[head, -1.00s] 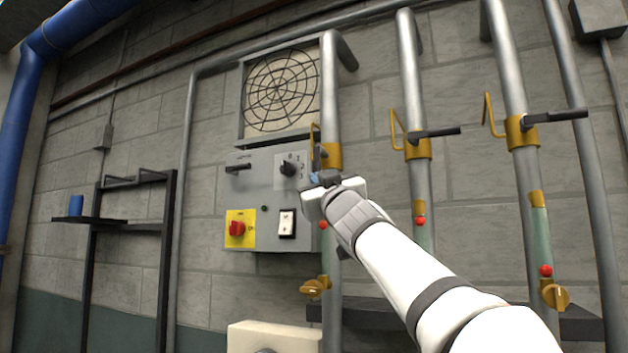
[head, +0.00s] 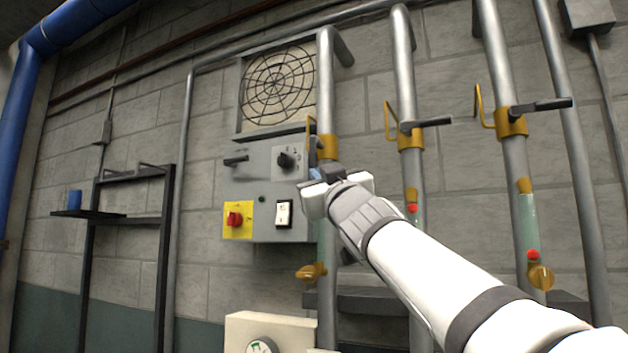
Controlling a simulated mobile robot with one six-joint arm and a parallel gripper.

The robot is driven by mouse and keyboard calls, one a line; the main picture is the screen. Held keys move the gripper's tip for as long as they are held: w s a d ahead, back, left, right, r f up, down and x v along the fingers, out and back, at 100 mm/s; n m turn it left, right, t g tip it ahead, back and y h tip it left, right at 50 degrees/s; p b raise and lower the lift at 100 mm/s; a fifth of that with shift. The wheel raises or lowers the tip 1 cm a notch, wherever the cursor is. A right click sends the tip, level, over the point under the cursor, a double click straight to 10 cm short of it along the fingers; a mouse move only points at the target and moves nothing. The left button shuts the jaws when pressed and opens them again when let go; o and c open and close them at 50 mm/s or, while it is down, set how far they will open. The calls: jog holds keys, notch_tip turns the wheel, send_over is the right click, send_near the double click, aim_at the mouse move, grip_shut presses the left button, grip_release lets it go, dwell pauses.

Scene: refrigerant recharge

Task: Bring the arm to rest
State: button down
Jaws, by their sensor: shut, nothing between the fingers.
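My gripper (head: 318,176) is at the end of my white arm, which reaches up from the lower right. It is shut and holds nothing that I can see. In the picture it overlaps the right edge of the grey control panel (head: 262,170) and a grey pipe; I cannot tell how far in front of them it is. The panel carries a black rotary knob (head: 286,160), a black handle (head: 236,160), a red knob on a yellow plate (head: 234,219), a white rocker switch (head: 283,214) and a small dark lamp (head: 262,199).
Vertical pipes with brass-collared levers (head: 410,138) (head: 511,122) stand behind and right of my arm. Lower brass valves (head: 311,272) (head: 540,276) stick out. A cream box with a dial (head: 262,345) is below the panel. A black rack (head: 168,240) with a blue cup (head: 75,199) stands left.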

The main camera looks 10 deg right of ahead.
jog(key=s+f+b, duration=0.2)
jog(key=s+f, duration=0.2)
jog(key=d+f+m+g+h, duration=0.3)
jog(key=f+g+h, duration=0.15)
jog(key=f, duration=1.35)
jog(key=d+f+m+g+h, duration=0.35)
jog(key=f+g, duration=0.25)
jog(key=f, duration=1.2)
jog(key=s+f+g+y, duration=0.1)
jog(key=s+f+g, duration=0.4)
jog(key=s+f, duration=0.5)
jog(key=s+f+g+y, duration=0.1)
jog(key=s+f+g, duration=0.4)
jog(key=s+f, duration=0.4)
notch_tip(320, 180, down, 7)
jog(key=shift+s+a+r, duration=0.1)
jog(key=shift+s+a, duration=0.2)
jog(key=shift+s, duration=0.05)
